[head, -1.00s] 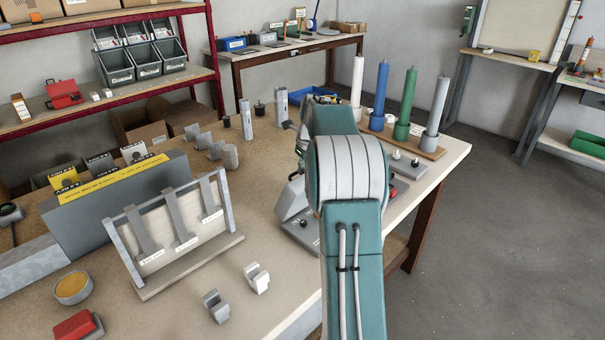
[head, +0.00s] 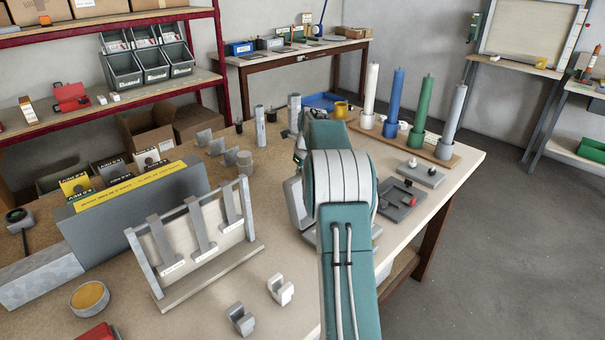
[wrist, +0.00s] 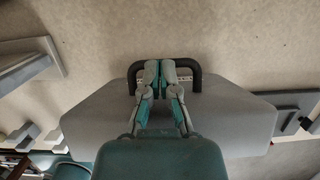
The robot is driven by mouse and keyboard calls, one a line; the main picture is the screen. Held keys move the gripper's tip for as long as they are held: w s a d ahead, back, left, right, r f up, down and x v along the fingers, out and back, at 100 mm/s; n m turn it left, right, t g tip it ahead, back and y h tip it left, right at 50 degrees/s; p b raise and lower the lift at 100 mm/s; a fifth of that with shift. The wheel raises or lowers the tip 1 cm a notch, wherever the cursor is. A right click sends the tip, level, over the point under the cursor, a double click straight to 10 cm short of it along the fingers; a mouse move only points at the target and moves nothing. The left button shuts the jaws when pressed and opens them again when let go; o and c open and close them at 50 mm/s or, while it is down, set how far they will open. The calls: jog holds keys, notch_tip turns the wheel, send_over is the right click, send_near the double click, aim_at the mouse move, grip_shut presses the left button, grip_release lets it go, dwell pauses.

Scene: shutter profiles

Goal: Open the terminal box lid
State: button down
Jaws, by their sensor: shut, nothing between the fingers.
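The terminal box is mostly hidden behind my arm in the head view; a grey sloped part (head: 296,206) shows just left of the arm. In the wrist view its grey lid (wrist: 240,118) spreads under my gripper, with a black bar handle (wrist: 195,80) at its far edge. My gripper (wrist: 161,72) is shut, with its fingertips over the middle of the handle, inside or above its span. I cannot tell whether the fingertips touch the handle. Nothing shows between the fingers. My gripper is hidden by the arm in the head view.
A rack with three hanging profiles (head: 198,246) stands left of my arm. Coloured rods (head: 394,100) stand on a wooden base at the back right. Small grey clips (head: 240,318) lie in front.

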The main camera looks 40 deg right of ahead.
jog(key=shift+w+d+f, duration=0.1)
jog(key=shift+d, duration=0.05)
jog(key=shift+d+f, duration=0.1)
jog(key=shift+d, duration=0.3)
jog(key=shift+a+r, duration=0.25)
jog(key=shift+r, duration=0.25)
jog(key=v, duration=1)
jog(key=shift+d+r, duration=0.1)
jog(key=shift+d, duration=0.2)
jog(key=shift+s+r, duration=0.2)
jog(key=shift+r, duration=0.1)
jog(key=shift+a, duration=0.15)
